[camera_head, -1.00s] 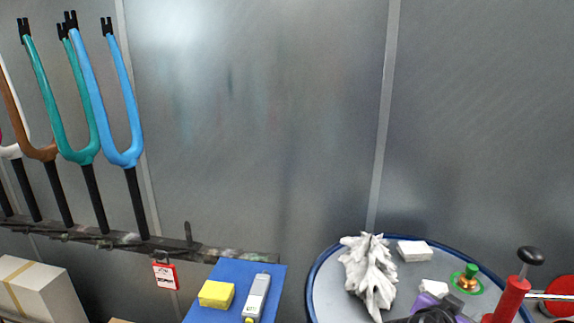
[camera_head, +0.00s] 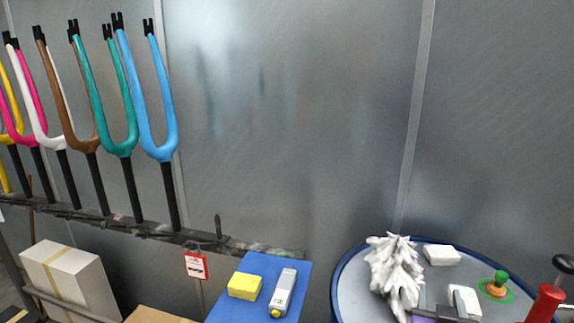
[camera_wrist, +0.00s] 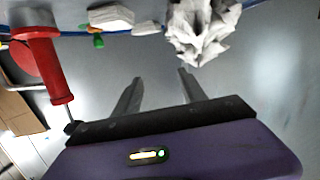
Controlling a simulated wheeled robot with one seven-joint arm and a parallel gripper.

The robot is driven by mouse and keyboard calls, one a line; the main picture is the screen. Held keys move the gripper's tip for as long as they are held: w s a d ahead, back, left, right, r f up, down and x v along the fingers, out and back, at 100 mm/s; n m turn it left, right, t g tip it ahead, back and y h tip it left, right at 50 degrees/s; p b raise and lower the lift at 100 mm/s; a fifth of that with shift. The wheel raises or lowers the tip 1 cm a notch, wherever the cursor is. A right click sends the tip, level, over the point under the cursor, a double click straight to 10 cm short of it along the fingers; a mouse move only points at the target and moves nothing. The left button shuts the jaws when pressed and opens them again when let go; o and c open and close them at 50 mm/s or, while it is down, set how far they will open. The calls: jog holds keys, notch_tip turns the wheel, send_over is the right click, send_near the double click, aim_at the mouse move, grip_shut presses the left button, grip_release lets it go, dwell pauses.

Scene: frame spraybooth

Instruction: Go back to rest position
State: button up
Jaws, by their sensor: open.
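My gripper (camera_wrist: 160,80) shows in the wrist view with its two grey fingers apart and nothing between them. Its purple body fills the bottom of that view. In the head view only a purple and dark part of my gripper shows at the bottom edge, over the round table (camera_head: 345,285); the fingers are hard to make out there. A white crumpled lump (camera_head: 396,275) stands on the table beside it, and it also shows in the wrist view (camera_wrist: 200,30), apart from the fingers.
A box (camera_head: 70,280) stands lower left.

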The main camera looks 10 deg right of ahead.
jog(key=s+a+f+n+t+y, duration=0.4)
jog(key=s+a+n+y, duration=0.25)
jog(key=s+a, duration=0.75)
jog(key=s+a+f+g+y, duration=0.1)
jog(key=s+a, duration=0.2)
jog(key=s, duration=0.8)
jog(key=s+a+f+g+y, duration=0.1)
jog(key=s+a+y, duration=0.1)
jog(key=s, duration=0.9)
jog(key=shift+s+a, duration=0.3)
jog(key=shift+a, duration=0.45)
